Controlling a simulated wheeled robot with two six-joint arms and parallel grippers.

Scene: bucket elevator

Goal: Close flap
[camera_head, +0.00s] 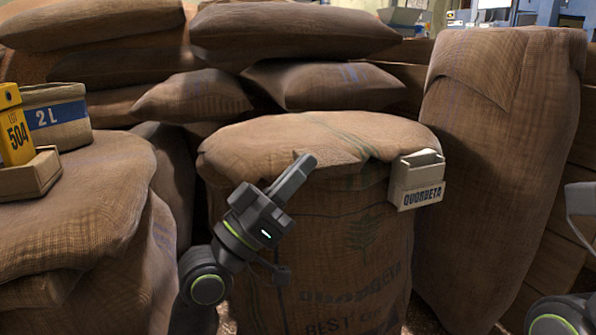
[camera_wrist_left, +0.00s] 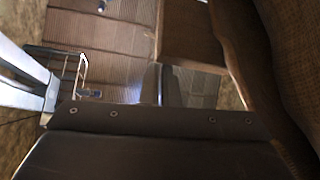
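A large printed burlap sack (camera_head: 345,240) stands upright in the middle of the head view. A loose burlap flap (camera_head: 310,135) lies across its top, its front edge hanging over the rim. My left gripper (camera_head: 302,165) is in front of the sack, with its fingers angled up and right near the flap's front edge. Its fingers look together and empty; I cannot tell if they touch the cloth. In the left wrist view, the fingers (camera_wrist_left: 158,85) show as a narrow dark shape, and burlap (camera_wrist_left: 292,60) fills the right side.
Stacked sacks (camera_head: 290,35) fill the back.

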